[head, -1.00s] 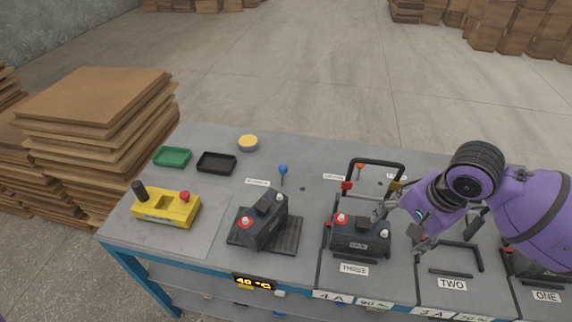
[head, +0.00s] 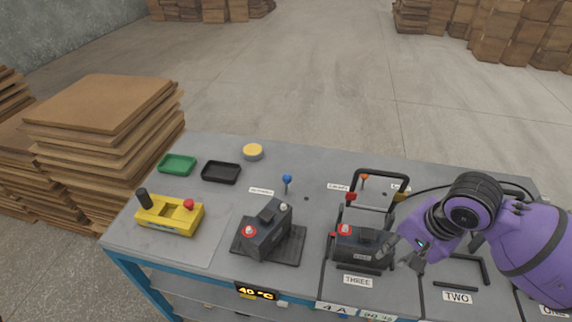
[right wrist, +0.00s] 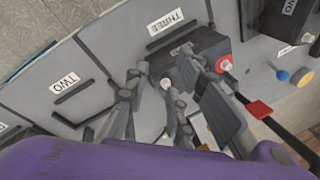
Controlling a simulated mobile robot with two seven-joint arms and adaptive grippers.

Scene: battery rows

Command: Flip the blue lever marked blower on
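The blue lever (head: 287,180) stands upright on the grey bench behind a black battery, with a small white label (head: 262,191) to its left whose text is too small to read. Its round blue knob (right wrist: 282,75) also shows in the right wrist view. My right gripper (head: 401,259) is at the right side of the battery marked THREE, well to the right of the lever. Its fingers are apart with nothing seen between them; in the right wrist view the fingers (right wrist: 172,108) also stand apart. My left gripper is not in view.
The battery at THREE (head: 357,246) has a black frame (head: 380,173) behind it. Another battery (head: 267,232) sits on a dark pad in front of the lever. A yellow device (head: 168,216), green tray (head: 177,164), black tray (head: 221,172) and yellow disc (head: 253,151) are left.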

